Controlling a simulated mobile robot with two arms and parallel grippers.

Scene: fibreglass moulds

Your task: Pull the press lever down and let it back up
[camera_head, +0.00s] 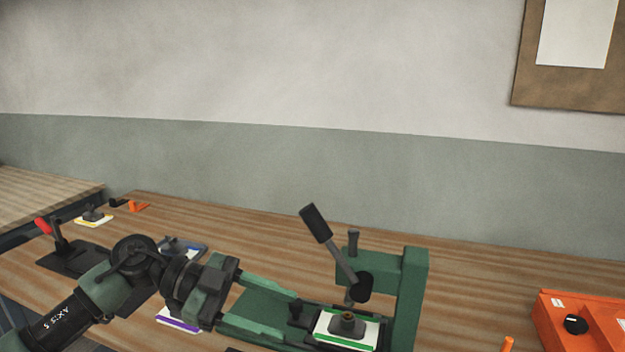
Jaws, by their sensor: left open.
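The green press (410,290) stands on the workbench right of centre. Its lever (337,253) rises up and to the left from a dark pivot and ends in a black grip (315,222). A white, green-edged plate (345,340) with a dark knobbed piece on it lies under the press ram. My left gripper (290,317) is open, its two green fingers pointing right, low beside the press base. It is below and left of the lever and apart from it. My right gripper is out of view.
An orange case (580,318) sits at the right of the wooden bench (480,275). A toggle clamp with a red handle (43,226), a yellow-edged plate (94,220), a blue-edged plate (195,250) and a purple-edged plate (178,323) lie to the left.

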